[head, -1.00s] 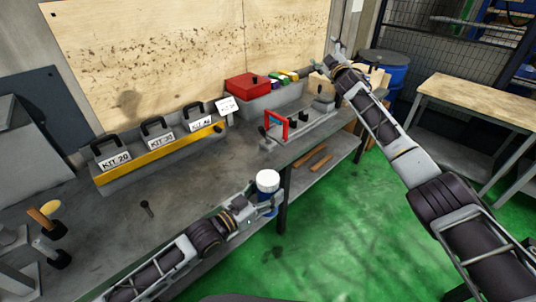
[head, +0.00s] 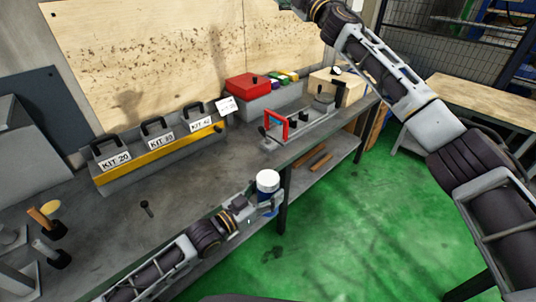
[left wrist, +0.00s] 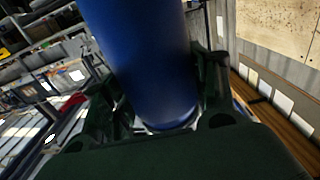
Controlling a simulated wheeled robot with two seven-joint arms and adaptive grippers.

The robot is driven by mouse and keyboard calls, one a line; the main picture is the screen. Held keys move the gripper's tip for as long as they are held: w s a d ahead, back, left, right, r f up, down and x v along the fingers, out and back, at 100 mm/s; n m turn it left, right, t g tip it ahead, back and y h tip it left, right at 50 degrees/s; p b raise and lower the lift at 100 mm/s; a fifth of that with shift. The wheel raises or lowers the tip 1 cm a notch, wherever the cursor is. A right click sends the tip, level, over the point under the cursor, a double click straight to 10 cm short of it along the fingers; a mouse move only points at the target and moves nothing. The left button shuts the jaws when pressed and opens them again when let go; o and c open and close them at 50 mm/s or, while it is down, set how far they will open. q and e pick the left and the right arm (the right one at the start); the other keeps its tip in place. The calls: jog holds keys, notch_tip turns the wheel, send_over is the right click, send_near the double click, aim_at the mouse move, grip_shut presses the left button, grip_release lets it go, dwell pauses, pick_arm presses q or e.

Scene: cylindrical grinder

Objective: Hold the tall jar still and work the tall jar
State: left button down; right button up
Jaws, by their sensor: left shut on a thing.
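The tall jar (head: 268,183) has a white lid and a blue body. It is near the front edge of the workbench in the head view. My left gripper (head: 266,203) is shut on the jar's body, below the lid. In the left wrist view the blue jar (left wrist: 145,60) fills the middle, between the two dark fingers of my left gripper (left wrist: 160,100). My right arm reaches up at the upper right of the head view. Its gripper is out of the picture past the top edge.
The grey workbench (head: 180,195) carries a kit rack (head: 160,158) with a yellow strip, a red box (head: 249,86), and a fixture with a red frame (head: 276,124). A wooden block (head: 337,88) stands at its far end. The green floor (head: 340,220) on the right is clear.

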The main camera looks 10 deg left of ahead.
jog(key=s+a+r+n+g+y, duration=0.1)
jog(key=s+a+n+g+y, duration=0.3)
jog(key=s+a+n+g, duration=0.7)
jog(key=s+a+f+n+g+h, duration=0.35)
jog(key=s+a+f, duration=0.45)
jog(key=s+f, duration=0.4)
jog(key=s+d+f+g+h, duration=0.2)
jog(key=s+f+h, duration=0.2)
jog(key=f, duration=0.6)
jog(key=s+d+f+g+h, duration=0.15)
jog(key=s+f+h, duration=0.25)
jog(key=f, duration=0.5)
jog(key=d+f+m+h, duration=0.2)
jog(key=d, duration=0.2)
jog(key=d+f+m+h, duration=0.2)
jog(key=d+h, duration=0.1)
jog(key=d, duration=0.1)
jog(key=s+d+f+m+t+h, duration=0.1)
jog(key=d+f+m+h, duration=0.1)
jog(key=d, duration=0.2)
jog(key=shift+s+d+f, duration=0.1)
jog(key=shift+d, duration=0.3)
jog(key=shift+s+d+m+h, duration=0.15)
jog(key=shift+d+m+h, duration=0.2)
jog(key=shift+d+m, duration=0.2)
jog(key=shift+m, duration=0.3)
jog(key=shift+a, duration=0.1)
jog(key=shift+f, duration=0.15)
